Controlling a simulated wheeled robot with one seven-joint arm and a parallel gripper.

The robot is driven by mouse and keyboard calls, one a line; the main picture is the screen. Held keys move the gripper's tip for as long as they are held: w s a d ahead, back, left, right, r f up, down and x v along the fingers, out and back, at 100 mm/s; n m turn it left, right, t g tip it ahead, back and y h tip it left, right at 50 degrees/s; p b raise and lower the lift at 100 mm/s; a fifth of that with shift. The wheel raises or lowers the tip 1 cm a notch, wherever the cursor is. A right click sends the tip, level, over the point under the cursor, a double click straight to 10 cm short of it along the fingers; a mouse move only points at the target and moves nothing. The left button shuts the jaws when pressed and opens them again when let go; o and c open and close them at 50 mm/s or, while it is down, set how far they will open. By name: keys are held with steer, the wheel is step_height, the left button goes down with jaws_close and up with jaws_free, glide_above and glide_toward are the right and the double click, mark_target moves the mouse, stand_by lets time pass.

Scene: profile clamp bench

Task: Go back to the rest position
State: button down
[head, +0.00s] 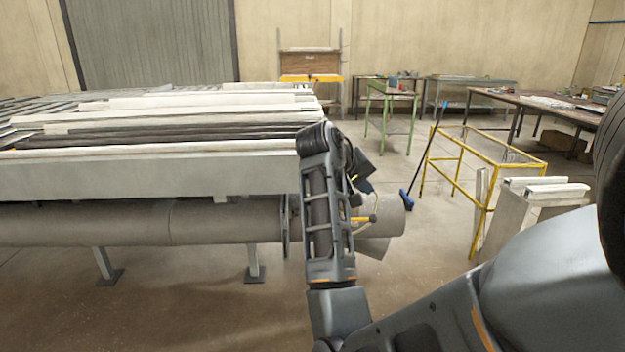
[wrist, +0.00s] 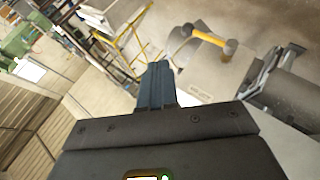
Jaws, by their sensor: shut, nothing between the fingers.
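My gripper shows in the wrist view (wrist: 157,75) with its dark fingers together and nothing between them. In the head view my arm rises in front of the right end of the profile bench (head: 150,178), and the gripper is mostly hidden behind it. A yellow handle (head: 362,219) is beside my arm, at the bench's right end. The handle also shows in the wrist view (wrist: 210,40), beyond the fingers and apart from them. Long white and dark profiles (head: 200,102) lie on top of the bench.
A thick grey pipe (head: 225,222) runs below the bench's front edge. A yellow frame (head: 487,180), a blue broom (head: 407,199) and pale blocks (head: 535,205) stand to the right. A green table (head: 390,95) and workbenches are behind. Bare floor (head: 180,305) lies in front.

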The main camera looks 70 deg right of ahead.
steer(key=w+a+f+n+t+h, duration=0.4)
steer(key=w+a+f+n+t, duration=0.25)
steer(key=a+f, duration=0.3)
steer(key=a+f+n+t+y, duration=0.2)
steer(key=a+f+n+t, duration=0.15)
steer(key=a, duration=0.45)
steer(key=a+f+n+t+y, duration=0.1)
steer(key=a+f+n+t, duration=0.2)
steer(key=a, duration=0.4)
steer(key=s+a+t+y, duration=0.2)
steer(key=s+a+y, duration=0.1)
steer(key=a, duration=0.4)
steer(key=s+a+t+y, duration=0.2)
steer(key=s+a, duration=0.2)
steer(key=a, duration=0.3)
steer(key=s+a+r+m+t+y, duration=0.1)
steer(key=s+a+r+y, duration=0.3)
steer(key=s+a+r, duration=0.4)
steer(key=shift+s+a+m+t, duration=0.3)
steer(key=shift+s+a+t, duration=0.4)
steer(key=shift+s+a, duration=0.2)
